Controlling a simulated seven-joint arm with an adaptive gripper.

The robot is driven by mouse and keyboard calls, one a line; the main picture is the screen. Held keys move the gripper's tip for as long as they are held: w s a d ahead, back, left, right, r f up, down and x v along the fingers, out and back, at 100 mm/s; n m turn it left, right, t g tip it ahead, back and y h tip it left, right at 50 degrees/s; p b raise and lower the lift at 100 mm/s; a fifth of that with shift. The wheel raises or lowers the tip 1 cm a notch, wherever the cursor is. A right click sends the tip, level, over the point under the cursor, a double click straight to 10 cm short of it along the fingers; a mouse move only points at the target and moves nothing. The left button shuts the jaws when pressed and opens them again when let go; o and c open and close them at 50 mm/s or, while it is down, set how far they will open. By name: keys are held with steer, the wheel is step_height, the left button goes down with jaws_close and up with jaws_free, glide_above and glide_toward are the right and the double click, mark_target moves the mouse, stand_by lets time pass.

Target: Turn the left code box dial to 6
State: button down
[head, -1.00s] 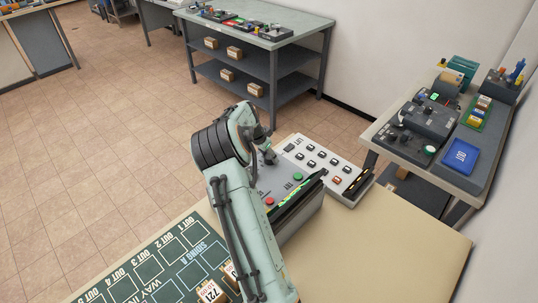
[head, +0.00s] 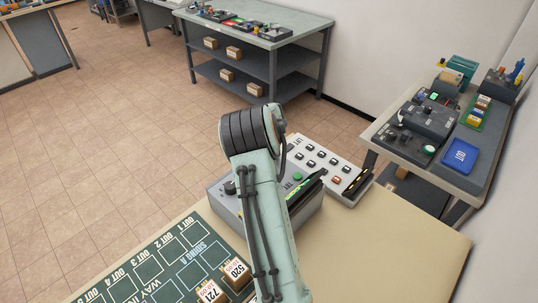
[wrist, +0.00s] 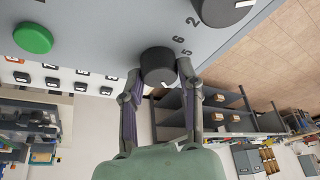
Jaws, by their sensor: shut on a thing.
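The grey code box (head: 228,213) stands on the near table, partly hidden by my arm in the head view. A black dial (head: 230,187) shows on its top, left of my arm. In the wrist view, my gripper (wrist: 158,75) is shut on another round black dial (wrist: 158,64), one finger at each side. A small white mark shows on this dial's lower edge. The printed numbers 6 (wrist: 178,40) and 5 (wrist: 183,52) are at its upper right. The 2 (wrist: 196,20) is beside the ungripped dial (wrist: 225,10). In the head view, my gripper is hidden behind my arm.
A green button (wrist: 33,38) is on the box top, left of the gripped dial in the wrist view. A pale switch panel (head: 330,165) stands right behind the box. A green board (head: 165,262) with numbered blocks (head: 237,270) lies at front left. The table's right side is clear.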

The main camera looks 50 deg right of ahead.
steer(key=n+y, duration=0.1)
steer(key=n, duration=0.1)
steer(key=n+t+y, duration=0.1)
steer(key=n, duration=0.2)
steer(key=shift+s+d+n, duration=0.1)
steer(key=shift+n, duration=0.2)
steer(key=n+y, duration=0.2)
steer(key=n, duration=0.3)
steer(key=n+y, duration=0.1)
steer(key=n, duration=0.2)
steer(key=n+y, duration=0.1)
steer(key=n, duration=0.2)
steer(key=shift+d+f+n+g, duration=0.1)
steer(key=shift+d+n+g, duration=0.05)
steer(key=shift+n+g, duration=0.2)
steer(key=n, duration=0.2)
steer(key=n+g+y, duration=0.1)
steer(key=n, duration=0.2)
steer(key=shift+g+y, duration=0.25)
steer(key=shift+y, duration=0.05)
steer(key=c, duration=0.7)
jaws_free()
